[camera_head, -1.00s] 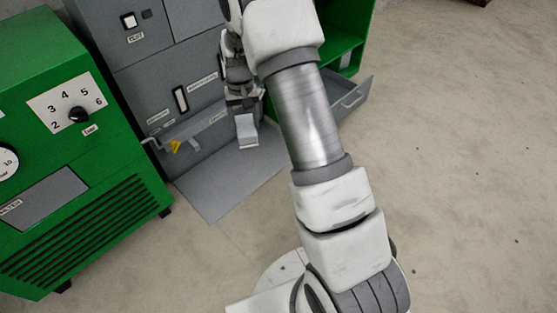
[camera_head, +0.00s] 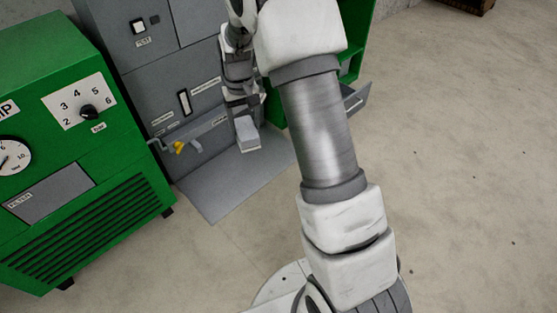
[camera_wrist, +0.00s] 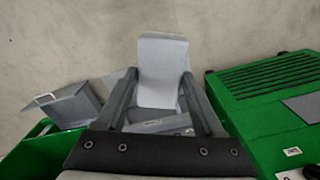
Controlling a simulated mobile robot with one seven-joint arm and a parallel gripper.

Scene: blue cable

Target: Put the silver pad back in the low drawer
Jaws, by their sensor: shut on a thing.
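My gripper (camera_head: 245,118) is shut on the silver pad (camera_head: 247,133) and holds it in front of the grey cabinet, above a grey panel. In the wrist view the pad (camera_wrist: 161,62) sits between the two fingers of my gripper (camera_wrist: 158,84) and sticks out beyond their tips. The low drawer (camera_head: 357,97) stands open to the right of the cabinet, mostly hidden behind my arm. It also shows in the wrist view, at the left (camera_wrist: 68,106), apart from the pad. I cannot see the drawer's inside clearly.
The grey cabinet (camera_head: 150,70) has a rail with a yellow part (camera_head: 180,147). A flat grey panel (camera_head: 215,190) juts out at its foot. A green machine (camera_head: 100,150) with a dial stands at the left.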

